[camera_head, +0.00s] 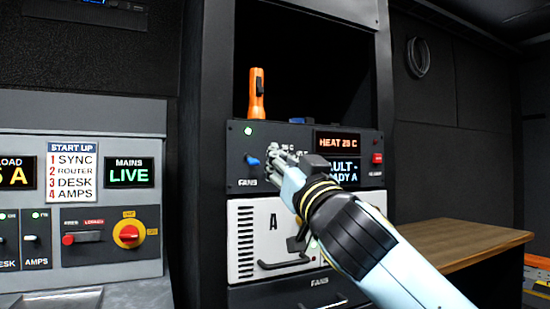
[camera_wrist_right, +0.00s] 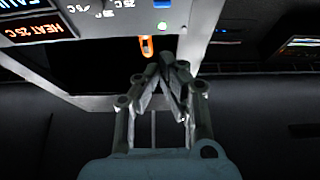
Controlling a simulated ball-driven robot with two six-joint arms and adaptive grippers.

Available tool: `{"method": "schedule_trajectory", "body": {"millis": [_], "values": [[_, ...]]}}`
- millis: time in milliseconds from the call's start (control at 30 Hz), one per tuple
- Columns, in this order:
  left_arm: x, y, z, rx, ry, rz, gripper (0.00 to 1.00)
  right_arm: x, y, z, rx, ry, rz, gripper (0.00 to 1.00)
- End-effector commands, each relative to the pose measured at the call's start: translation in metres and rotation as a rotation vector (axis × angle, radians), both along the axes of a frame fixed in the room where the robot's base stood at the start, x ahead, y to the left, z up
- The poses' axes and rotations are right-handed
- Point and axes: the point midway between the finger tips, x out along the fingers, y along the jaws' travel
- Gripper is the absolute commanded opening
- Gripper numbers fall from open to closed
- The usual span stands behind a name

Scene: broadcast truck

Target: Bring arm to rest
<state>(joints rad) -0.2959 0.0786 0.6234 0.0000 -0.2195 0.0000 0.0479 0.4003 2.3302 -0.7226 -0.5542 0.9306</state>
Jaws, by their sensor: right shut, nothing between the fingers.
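My right gripper (camera_head: 280,157) is shut and empty in front of the fan control panel (camera_head: 240,140) in the head view. Its fingers lie just right of the blue fans knob (camera_head: 252,161); I cannot tell whether they touch the panel. In the right wrist view my right gripper (camera_wrist_right: 160,62) shows with its fingertips together, and the blue knob (camera_wrist_right: 163,4) is just beyond them at the top. My right arm covers part of the panel's displays. My left gripper is not in view.
An orange flashlight (camera_head: 257,95) stands upright on top of the panel. Below is a white unit marked A (camera_head: 245,225) with a dark handle. A start-up console (camera_head: 85,125) stands at left. A wooden desk (camera_head: 455,240) is at right, close to my right arm.

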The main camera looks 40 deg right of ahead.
Motion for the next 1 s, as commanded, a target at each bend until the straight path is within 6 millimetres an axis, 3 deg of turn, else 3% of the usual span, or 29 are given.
{"method": "schedule_trajectory", "body": {"millis": [533, 633, 767, 867, 900, 1000], "values": [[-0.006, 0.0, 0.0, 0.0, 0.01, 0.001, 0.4, 0.0, 0.0, 0.0, 0.001, 0.001, 0.0, 0.0], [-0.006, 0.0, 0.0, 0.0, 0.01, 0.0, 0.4, -0.001, 0.001, -0.017, 0.017, 0.032, 0.0, 0.0], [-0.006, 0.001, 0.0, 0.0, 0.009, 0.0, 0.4, 0.015, -0.011, -0.08, 0.06, 0.161, -0.025, 0.0], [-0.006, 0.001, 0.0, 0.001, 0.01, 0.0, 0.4, 0.029, -0.021, -0.157, 0.107, 0.313, -0.043, 0.0], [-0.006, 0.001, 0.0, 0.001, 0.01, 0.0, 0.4, 0.032, -0.025, -0.192, 0.12, 0.379, -0.051, 0.0], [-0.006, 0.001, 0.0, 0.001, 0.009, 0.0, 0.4, 0.03, -0.032, -0.277, 0.149, 0.54, -0.065, 0.0]]}}
